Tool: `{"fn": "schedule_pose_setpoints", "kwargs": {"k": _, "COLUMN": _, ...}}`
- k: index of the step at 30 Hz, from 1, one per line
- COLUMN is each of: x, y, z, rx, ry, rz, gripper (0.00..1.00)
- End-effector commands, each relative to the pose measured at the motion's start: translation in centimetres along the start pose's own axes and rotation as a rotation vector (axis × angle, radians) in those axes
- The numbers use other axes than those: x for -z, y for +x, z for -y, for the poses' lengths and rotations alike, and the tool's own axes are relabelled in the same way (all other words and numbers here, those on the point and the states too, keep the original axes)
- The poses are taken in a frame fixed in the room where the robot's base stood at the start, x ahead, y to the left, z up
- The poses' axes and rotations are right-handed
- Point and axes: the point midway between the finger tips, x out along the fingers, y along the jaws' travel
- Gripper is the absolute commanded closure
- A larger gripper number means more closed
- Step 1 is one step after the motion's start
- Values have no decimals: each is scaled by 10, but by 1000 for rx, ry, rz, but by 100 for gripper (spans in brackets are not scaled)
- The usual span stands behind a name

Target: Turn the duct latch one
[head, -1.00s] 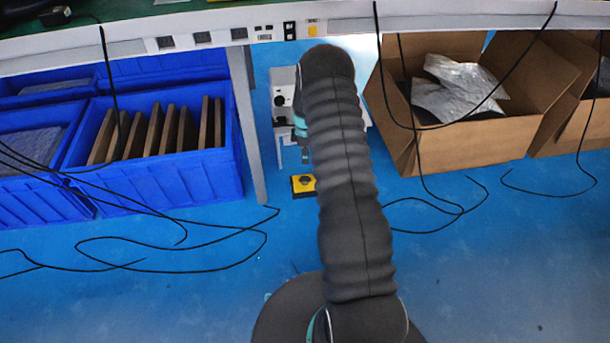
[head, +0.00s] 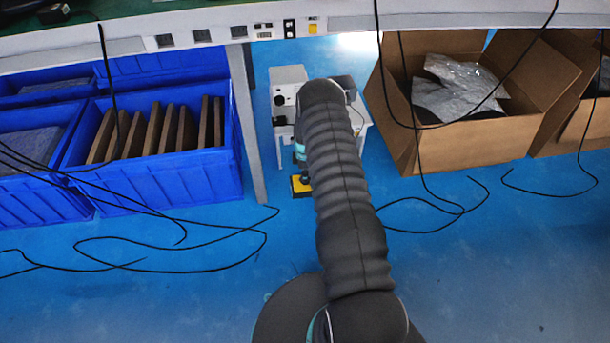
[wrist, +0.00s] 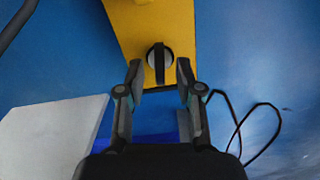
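The duct latch (wrist: 158,60) is a dark knob with a raised bar and a pale ring, on the face of a yellow box (wrist: 125,22). Its bar stands about upright in the wrist view. My gripper (wrist: 160,66) is open, with one fingertip to each side of the latch and a visible gap to it on both sides. Whether the fingertips are level with the latch in depth, I cannot tell. In the head view, the yellow box (head: 299,190) is low on the floor, partly hidden by my arm, which also hides most of the gripper.
A white machine (head: 289,76) stands behind the yellow box, under the workbench edge (head: 205,38). A bench leg (head: 249,145) and blue crates (head: 155,185) are at left. A cardboard box (head: 470,145) is at right. Cables (head: 190,240) lie on the floor.

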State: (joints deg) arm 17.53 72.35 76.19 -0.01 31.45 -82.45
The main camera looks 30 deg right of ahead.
Motion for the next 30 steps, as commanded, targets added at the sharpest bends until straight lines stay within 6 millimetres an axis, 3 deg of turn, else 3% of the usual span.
{"fn": "schedule_pose_setpoints", "kwargs": {"k": 3, "x": 0, "y": 0, "z": 0, "rx": 0, "ry": 0, "rz": 0, "gripper": 65}}
{"fn": "schedule_pose_setpoints", "kwargs": {"k": 7, "x": 0, "y": 0, "z": 0, "rx": 0, "ry": 0, "rz": 0, "gripper": 97}}
{"fn": "schedule_pose_setpoints", "kwargs": {"k": 8, "x": 0, "y": 0, "z": 0, "rx": 0, "ry": 0, "rz": 0, "gripper": 100}}
{"fn": "schedule_pose_setpoints", "kwargs": {"k": 20, "x": 0, "y": 1, "z": 0, "rx": 0, "ry": 29, "rz": 0, "gripper": 100}}
{"fn": "schedule_pose_setpoints", "kwargs": {"k": 30, "x": 0, "y": 3, "z": -1, "rx": -1, "ry": 235, "rz": 0, "gripper": 100}}
